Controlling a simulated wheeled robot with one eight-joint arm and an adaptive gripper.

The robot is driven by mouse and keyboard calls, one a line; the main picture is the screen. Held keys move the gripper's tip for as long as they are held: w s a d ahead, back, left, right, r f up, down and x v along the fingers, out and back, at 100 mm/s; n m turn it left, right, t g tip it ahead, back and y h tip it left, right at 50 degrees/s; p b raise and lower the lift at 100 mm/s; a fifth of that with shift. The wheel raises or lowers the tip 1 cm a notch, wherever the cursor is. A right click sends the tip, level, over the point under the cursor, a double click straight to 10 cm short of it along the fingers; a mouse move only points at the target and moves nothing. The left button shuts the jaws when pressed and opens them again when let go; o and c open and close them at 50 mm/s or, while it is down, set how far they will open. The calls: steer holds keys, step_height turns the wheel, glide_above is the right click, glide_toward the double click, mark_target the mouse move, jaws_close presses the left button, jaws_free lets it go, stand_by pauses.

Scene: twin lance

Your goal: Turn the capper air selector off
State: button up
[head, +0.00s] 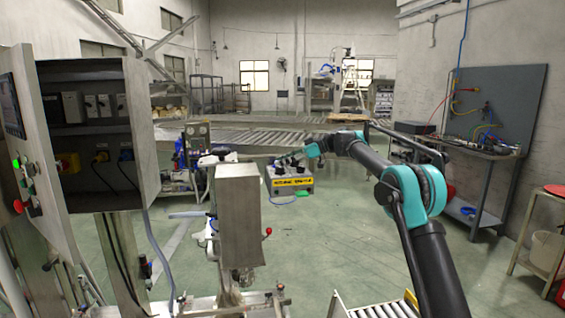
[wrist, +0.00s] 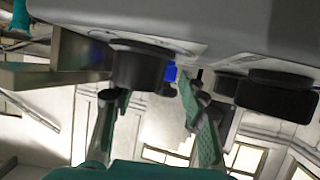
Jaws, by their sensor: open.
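A grey control box (head: 290,181) with a yellow label stands in the middle of the head view. My gripper (head: 284,164) is at its top, and its fingers are small and dark there. In the wrist view my gripper (wrist: 157,118) is open, with one green-faced finger on each side. A black round knob (wrist: 138,66) on a pale grey panel lies just beyond the left finger's tip, between the finger lines. I cannot tell whether they touch. A second black knob (wrist: 275,96) sits to the right. The pictures show no readable selector marking or position.
An electrical cabinet (head: 95,125) with its door open stands at left. A grey machine head (head: 240,215) with a red-ball lever (head: 267,231) stands in the foreground. A roller conveyor (head: 270,138) crosses behind. A workbench (head: 470,150) stands right. Green floor (head: 345,245) is clear between.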

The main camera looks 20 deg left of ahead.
steer(key=c, duration=0.9)
steer(key=shift+s+m+t+y, duration=0.15)
steer(key=shift+s+m+t, duration=0.05)
steer(key=shift+m+t, duration=0.45)
steer(key=shift+s+m+t+y, duration=0.15)
steer(key=shift+m+t, duration=0.4)
steer(key=shift+t, duration=0.2)
steer(key=shift+m+t, duration=0.3)
steer(key=shift+t, duration=0.1)
steer(key=o, duration=0.9)
steer(key=shift+d, duration=0.1)
